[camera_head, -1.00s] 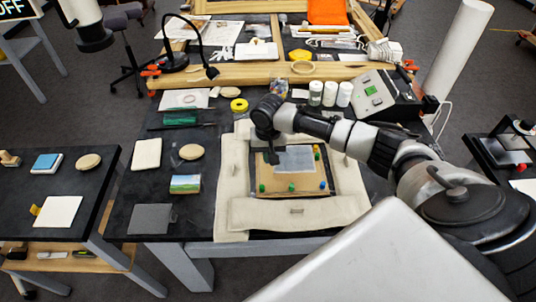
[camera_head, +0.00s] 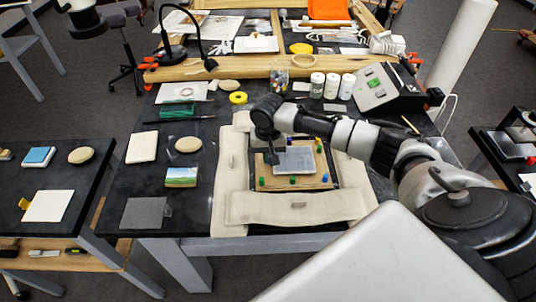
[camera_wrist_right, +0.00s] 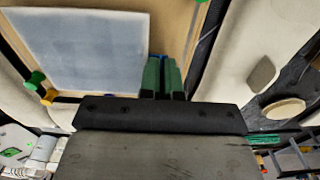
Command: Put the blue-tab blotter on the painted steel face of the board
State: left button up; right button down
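The blotter is a flat pale grey-blue sheet (camera_head: 295,161) over the tan board (camera_head: 322,180), which has several coloured pins around its edges. The sheet fills the upper left of the right wrist view (camera_wrist_right: 80,50). A bit of blue tab (camera_wrist_right: 155,58) shows at its edge, by the green fingers. My right gripper (camera_head: 272,158) is at the sheet's left edge. In the wrist view its fingers (camera_wrist_right: 163,75) are close together at the tab and look shut on it. Whether the sheet touches the board is unclear. My left gripper is not in view.
Pale padded strips (camera_head: 297,207) surround the board. To the left lie a dark grey square (camera_head: 145,213), a picture card (camera_head: 181,177), a pale block (camera_head: 142,147) and a round disc (camera_head: 188,145). White jars (camera_head: 332,86) and a grey device (camera_head: 383,88) stand behind.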

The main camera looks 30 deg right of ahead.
jog(key=shift+f, duration=0.5)
dwell(0.3)
jog(key=c, duration=1.3)
grip_release()
jog(key=shift+o, duration=0.2)
notch_tip(320, 180, up, 11)
jog(key=shift+b, duration=0.3)
